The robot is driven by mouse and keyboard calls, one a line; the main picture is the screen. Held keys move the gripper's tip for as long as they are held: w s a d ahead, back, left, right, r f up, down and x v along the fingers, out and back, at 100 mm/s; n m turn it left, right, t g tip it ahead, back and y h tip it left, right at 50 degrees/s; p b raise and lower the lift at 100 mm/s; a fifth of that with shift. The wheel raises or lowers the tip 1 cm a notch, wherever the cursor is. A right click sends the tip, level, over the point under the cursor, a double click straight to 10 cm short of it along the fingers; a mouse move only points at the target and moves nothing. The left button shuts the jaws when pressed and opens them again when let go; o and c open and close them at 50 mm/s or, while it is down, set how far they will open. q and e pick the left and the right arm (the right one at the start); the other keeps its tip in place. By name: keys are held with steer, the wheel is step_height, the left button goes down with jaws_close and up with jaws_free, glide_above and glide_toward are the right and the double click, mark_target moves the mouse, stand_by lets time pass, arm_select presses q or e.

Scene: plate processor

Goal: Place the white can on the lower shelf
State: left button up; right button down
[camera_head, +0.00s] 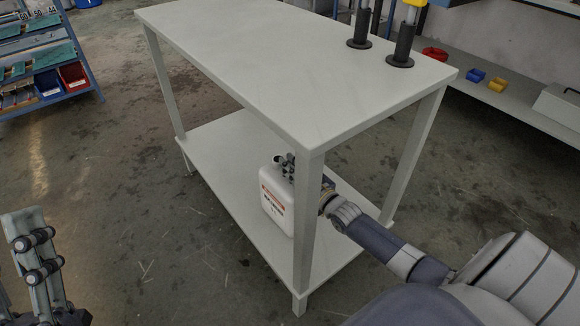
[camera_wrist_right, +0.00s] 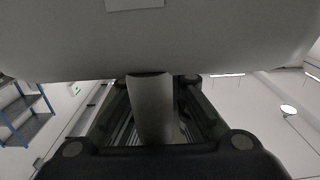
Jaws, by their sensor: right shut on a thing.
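The white can (camera_head: 274,206), with a red and dark label, is upright at the lower shelf (camera_head: 225,165) of the white table, behind the near table leg. I cannot tell whether its base touches the shelf or is just above it. My right gripper (camera_head: 287,165) reaches in from the right under the tabletop and is shut on the can's top; the leg hides part of it. In the right wrist view the can's white body (camera_wrist_right: 200,45) fills the top, and a white part of it (camera_wrist_right: 150,105) runs between the fingers. My left gripper (camera_head: 38,258) is at the lower left, away from the table; its opening is unclear.
The tabletop (camera_head: 270,60) is above the can, with dark-based posts (camera_head: 401,45) at its far right corner. Table legs (camera_head: 307,225) stand close to the can and my right arm. The lower shelf's left part is bare. A blue rack (camera_head: 75,50) stands far left.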

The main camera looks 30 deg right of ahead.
steer(key=c, duration=1.6)
jaws_free()
steer(key=shift+f, duration=0.1)
